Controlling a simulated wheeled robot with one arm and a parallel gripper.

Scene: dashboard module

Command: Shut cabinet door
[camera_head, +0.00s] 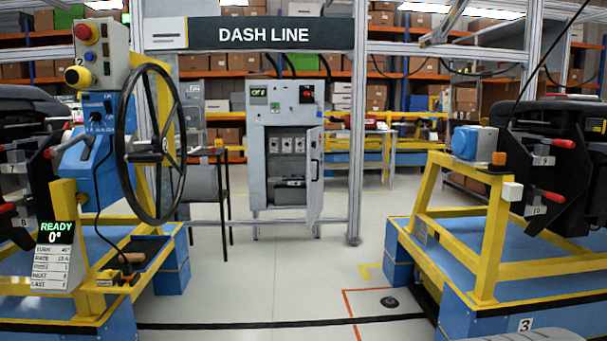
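A grey electrical cabinet (282,112) stands upright in the middle distance, under the DASH LINE sign. Its door (315,176) is hinged on the right side and stands open, swung out toward me and seen nearly edge-on. A handle or latch shows as a small dark spot on the door. Inside the open compartment (287,165) are several light grey modules above a dark unit. My gripper is not clearly visible in this view, so its place relative to the door cannot be seen.
A blue and yellow station with a black steering wheel (150,143) stands at left. Another blue and yellow stand (480,225) is at right. Grey floor (270,285) lies open between them up to the cabinet. A frame post (357,130) rises right of the door.

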